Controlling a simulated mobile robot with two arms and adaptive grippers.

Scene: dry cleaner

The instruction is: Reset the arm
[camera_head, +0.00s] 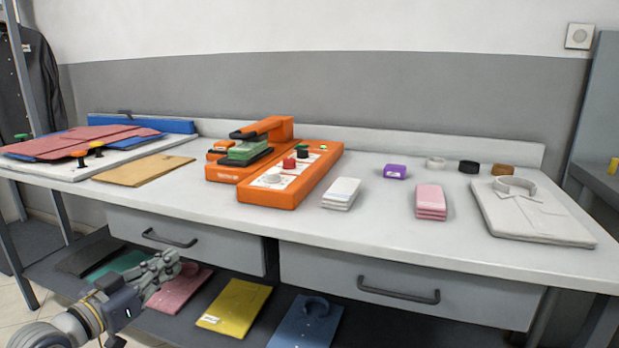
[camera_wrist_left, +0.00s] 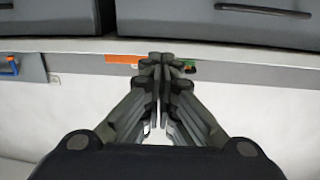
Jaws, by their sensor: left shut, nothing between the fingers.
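My left gripper (camera_head: 168,262) is at the lower left of the head view, in front of the table's left drawer and over the lower shelf. It is shut and empty. In the left wrist view its fingers (camera_wrist_left: 160,62) meet at the centre, with nothing between them. My left arm comes in from the lower left corner. My right gripper does not show in either view.
The white table (camera_head: 370,225) holds an orange press (camera_head: 290,180), a folded white shirt (camera_head: 530,212), pink cards (camera_head: 431,203) and a brown folder (camera_head: 143,169). Drawers with dark handles (camera_head: 398,291) face me. Folded yellow (camera_head: 235,306) and blue (camera_head: 306,322) garments lie on the lower shelf.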

